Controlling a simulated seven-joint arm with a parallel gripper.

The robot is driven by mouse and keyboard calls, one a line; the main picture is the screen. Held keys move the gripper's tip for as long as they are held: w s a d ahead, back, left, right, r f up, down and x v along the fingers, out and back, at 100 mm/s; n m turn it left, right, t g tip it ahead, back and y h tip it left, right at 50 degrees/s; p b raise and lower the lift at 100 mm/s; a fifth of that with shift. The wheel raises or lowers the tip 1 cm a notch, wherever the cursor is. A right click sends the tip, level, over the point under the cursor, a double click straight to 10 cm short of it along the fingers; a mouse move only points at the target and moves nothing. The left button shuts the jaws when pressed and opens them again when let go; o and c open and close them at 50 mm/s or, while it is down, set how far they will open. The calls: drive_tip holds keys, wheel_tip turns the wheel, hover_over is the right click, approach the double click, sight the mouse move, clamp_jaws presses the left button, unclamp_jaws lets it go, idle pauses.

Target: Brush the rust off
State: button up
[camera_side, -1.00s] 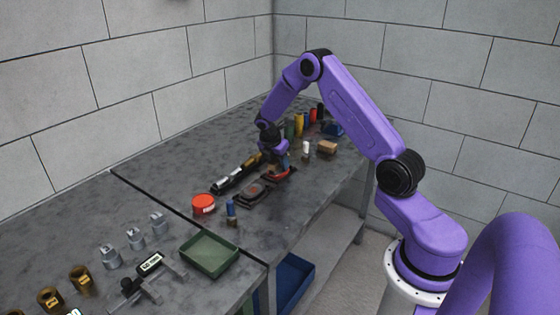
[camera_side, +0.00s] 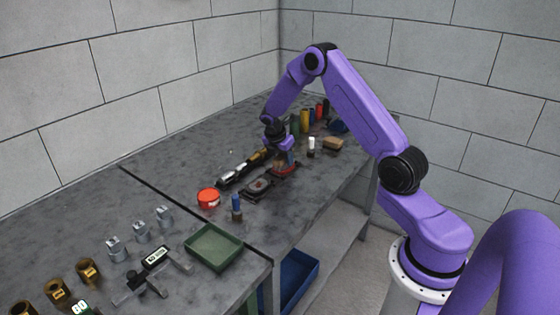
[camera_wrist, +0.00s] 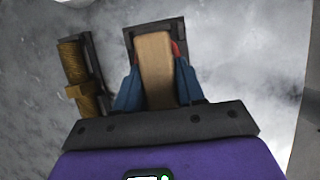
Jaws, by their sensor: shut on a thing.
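My gripper (camera_side: 289,160) is low over the bench, above a dark, flat piece with a red edge (camera_side: 287,170). In the wrist view, the blue fingers of my gripper (camera_wrist: 158,88) are shut on a tan wooden block (camera_wrist: 154,62), which looks like a brush handle. Its bristles are hidden, so I cannot tell whether they touch the piece below. A dark frame (camera_wrist: 157,24) with some red shows behind the block. Another dark, flat piece with a brownish centre (camera_side: 258,188) lies closer to the side camera. I cannot make out rust clearly.
A long black and brass assembly (camera_side: 238,172) lies left of my gripper; its brass part (camera_wrist: 74,65) shows in the wrist view. A red tin (camera_side: 209,198), a blue-topped item (camera_side: 236,203), a green tray (camera_side: 214,247), a tan block (camera_side: 333,143) and several coloured cylinders stand around.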

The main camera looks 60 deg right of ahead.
drive_tip(key=shift+d, duration=1.25)
drive_tip(key=shift+a+r, duration=0.15)
drive_tip(key=shift+r, duration=3.95)
